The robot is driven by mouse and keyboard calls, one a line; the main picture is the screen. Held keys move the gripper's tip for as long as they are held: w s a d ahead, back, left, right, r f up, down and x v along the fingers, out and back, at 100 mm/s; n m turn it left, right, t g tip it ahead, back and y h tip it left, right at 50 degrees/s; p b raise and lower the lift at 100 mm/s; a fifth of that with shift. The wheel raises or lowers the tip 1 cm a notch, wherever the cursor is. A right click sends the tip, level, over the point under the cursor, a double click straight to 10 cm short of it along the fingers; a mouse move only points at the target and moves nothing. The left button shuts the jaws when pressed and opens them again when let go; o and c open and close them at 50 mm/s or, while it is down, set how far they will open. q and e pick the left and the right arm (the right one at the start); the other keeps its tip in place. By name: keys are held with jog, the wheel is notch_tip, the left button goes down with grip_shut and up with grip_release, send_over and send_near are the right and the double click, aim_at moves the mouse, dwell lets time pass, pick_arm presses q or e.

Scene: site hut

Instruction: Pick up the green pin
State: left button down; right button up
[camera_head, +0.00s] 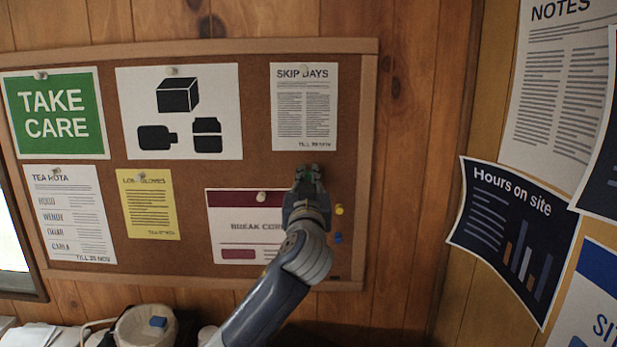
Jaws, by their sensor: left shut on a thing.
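My left gripper (309,176) reaches up from below to the cork board (260,150), just under the "SKIP DAYS" sheet. It is shut on the green pin (304,174), of which only a little green shows between the fingertips. I cannot tell whether the pin's point is in the cork or clear of it. A yellow pin (339,209) and a blue pin (338,238) sit in the board to the right of my left wrist. My right gripper is not in view.
The "SKIP DAYS" sheet (303,108) hangs above the gripper. The "BREAK CORNER" sheet (240,228) is partly hidden behind my arm. The board's wooden frame (368,150) stands close on the right. A bin-like container (147,328) is below left.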

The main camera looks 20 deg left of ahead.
aim_at(308, 174)
pick_arm(q)
jog(key=shift+s+f, duration=0.1)
jog(key=shift+s, duration=0.05)
jog(key=shift+s+d, duration=0.15)
jog(key=shift+s, duration=0.05)
jog(key=shift+r+v, duration=0.15)
jog(key=shift+v, duration=0.75)
jog(key=shift+r+v, duration=0.2)
jog(key=shift+v, duration=0.7)
jog(key=shift+s, duration=0.15)
jog(key=shift+s+d+r+p, duration=0.25)
jog(key=shift+s+r, duration=0.2)
jog(key=shift+s, duration=0.35)
jog(key=shift+s+d+r+p, duration=0.25)
jog(key=shift+s+r, duration=0.25)
jog(key=shift+s, duration=0.3)
jog(key=shift+s+d+r+p, duration=0.25)
jog(key=shift+s+r, duration=0.2)
jog(key=shift+s, duration=0.35)
